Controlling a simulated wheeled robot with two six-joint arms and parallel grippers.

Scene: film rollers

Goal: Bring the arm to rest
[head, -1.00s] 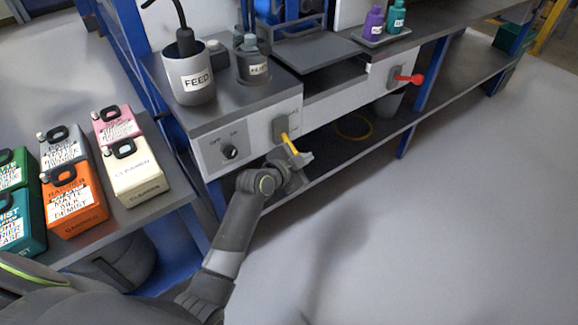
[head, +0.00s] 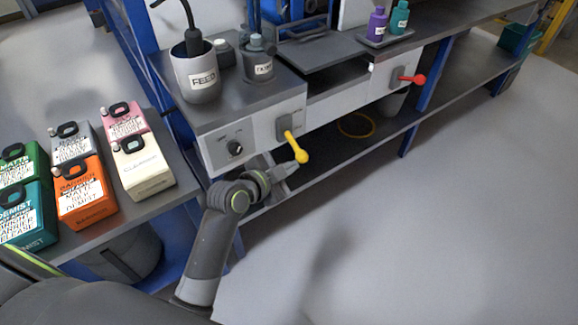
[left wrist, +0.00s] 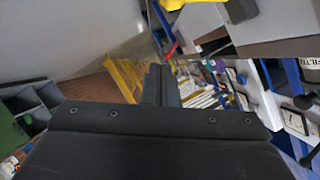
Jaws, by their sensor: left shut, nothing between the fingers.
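My left gripper (head: 291,168) is in front of the machine's front panel, just below and beside the yellow lever (head: 296,147). Its fingers are shut with nothing between them, and a small gap seems to separate them from the lever. In the left wrist view the closed fingers (left wrist: 161,85) point out over the floor and shelving, and part of a yellow thing shows at the top edge. The yellow lever hangs down and to the right from its grey mount. My right gripper is not in view.
The machine (head: 245,100) carries a FEED cup (head: 196,75), a grey bottle (head: 257,62) and a red lever (head: 413,79). Several labelled jugs, one orange (head: 84,192), stand on the left table. A lower shelf (head: 330,165) runs under the machine. Floor at right is clear.

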